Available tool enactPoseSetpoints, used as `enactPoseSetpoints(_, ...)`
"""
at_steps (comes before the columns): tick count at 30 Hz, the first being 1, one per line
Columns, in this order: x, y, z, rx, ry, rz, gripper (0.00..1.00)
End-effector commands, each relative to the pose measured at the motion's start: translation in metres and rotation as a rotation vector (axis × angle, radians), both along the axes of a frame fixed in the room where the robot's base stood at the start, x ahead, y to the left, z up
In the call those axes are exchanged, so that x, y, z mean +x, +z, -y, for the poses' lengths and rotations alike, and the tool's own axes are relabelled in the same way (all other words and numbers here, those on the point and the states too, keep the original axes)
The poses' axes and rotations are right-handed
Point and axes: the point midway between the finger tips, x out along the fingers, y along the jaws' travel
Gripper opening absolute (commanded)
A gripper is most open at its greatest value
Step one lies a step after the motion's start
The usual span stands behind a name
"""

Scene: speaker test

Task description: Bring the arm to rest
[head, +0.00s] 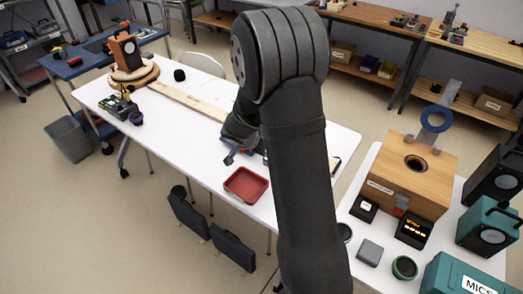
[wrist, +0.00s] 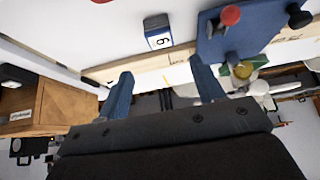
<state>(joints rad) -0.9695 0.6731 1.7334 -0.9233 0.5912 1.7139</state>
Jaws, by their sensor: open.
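My gripper (head: 232,156) hangs over the white table in the head view, partly hidden behind my own arm. In the wrist view, its two blue fingers stand wide apart with nothing between them, so my gripper (wrist: 164,86) is open and empty. The white table (head: 200,122) lies below it, and a red tray (head: 246,190) is close by at the table's near edge.
A wooden rail (head: 185,101) runs along the table toward a round wooden stand (head: 146,76) at left. At right, a wooden speaker box (head: 400,176) stands on another table. The wrist view shows a numbered block (wrist: 158,38) and a blue board (wrist: 232,45).

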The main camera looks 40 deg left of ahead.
Motion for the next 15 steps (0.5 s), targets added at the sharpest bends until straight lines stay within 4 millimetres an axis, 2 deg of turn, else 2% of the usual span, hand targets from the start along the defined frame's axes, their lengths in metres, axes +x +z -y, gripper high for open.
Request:
enactPoseSetpoints(8, 0.002, -0.003, 0.000, -0.001, -0.001, 0.000, 0.61)
enactPoseSetpoints(15, 0.016, -0.027, 0.001, -0.004, 0.000, -0.001, 0.61)
